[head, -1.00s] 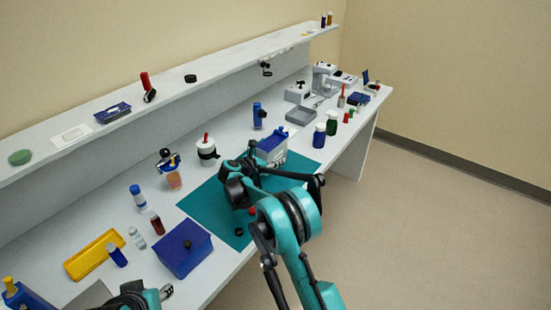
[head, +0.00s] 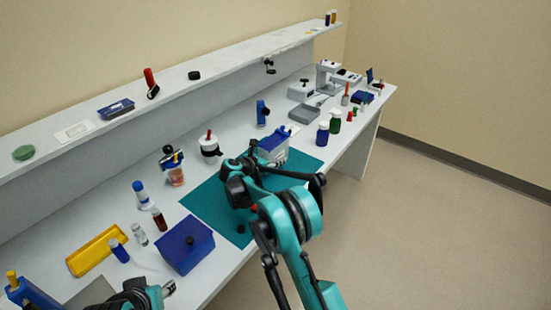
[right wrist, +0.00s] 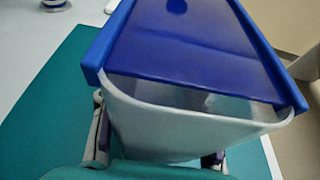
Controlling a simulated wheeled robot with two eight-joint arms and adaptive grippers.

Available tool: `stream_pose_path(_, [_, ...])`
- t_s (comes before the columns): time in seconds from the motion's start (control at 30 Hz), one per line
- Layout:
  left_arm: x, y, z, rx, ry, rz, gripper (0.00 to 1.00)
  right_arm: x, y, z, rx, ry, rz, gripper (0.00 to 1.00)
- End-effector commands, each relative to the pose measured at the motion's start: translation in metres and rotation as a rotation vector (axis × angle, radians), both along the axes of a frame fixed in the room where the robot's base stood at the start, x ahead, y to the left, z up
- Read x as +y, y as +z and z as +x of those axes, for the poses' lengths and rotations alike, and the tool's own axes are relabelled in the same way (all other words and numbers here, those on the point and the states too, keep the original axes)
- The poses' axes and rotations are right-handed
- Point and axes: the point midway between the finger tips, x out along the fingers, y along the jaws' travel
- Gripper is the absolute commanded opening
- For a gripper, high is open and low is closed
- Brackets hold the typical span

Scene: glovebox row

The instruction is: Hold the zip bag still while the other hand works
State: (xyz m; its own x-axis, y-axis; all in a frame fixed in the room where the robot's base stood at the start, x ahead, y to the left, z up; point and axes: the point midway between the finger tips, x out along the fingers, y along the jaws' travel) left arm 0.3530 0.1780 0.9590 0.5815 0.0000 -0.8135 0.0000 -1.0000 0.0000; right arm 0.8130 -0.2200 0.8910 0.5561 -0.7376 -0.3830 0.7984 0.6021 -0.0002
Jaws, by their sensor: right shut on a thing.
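The zip bag (head: 273,146), whitish with a blue top, stands upright on the teal mat (head: 217,205). My right gripper (head: 258,163) is at its near side, partly hidden by my own wrist. In the right wrist view the bag's blue top (right wrist: 195,50) and pale body (right wrist: 165,125) fill the middle, and the right gripper (right wrist: 158,150) is shut on the body with a finger on each side. My left gripper (head: 168,288) is low at the left, only partly in view, away from the bag; its jaw state is unclear.
Several bottles and a yellow tray (head: 97,251) are farther left. A white jar (head: 210,146) stands behind the mat; blue and green bottles (head: 323,133) stand to the right.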

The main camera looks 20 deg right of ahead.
Motion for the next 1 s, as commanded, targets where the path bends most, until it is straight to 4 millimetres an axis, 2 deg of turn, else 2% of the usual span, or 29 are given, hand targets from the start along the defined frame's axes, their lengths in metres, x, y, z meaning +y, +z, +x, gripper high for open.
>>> stream_pose_path(1.0, [0.0000, -0.0059, 0.0000, 0.000, 0.000, 0.000, 0.40, 0.0105, -0.0080, -0.0013, 0.000, 0.000, 0.000, 0.19])
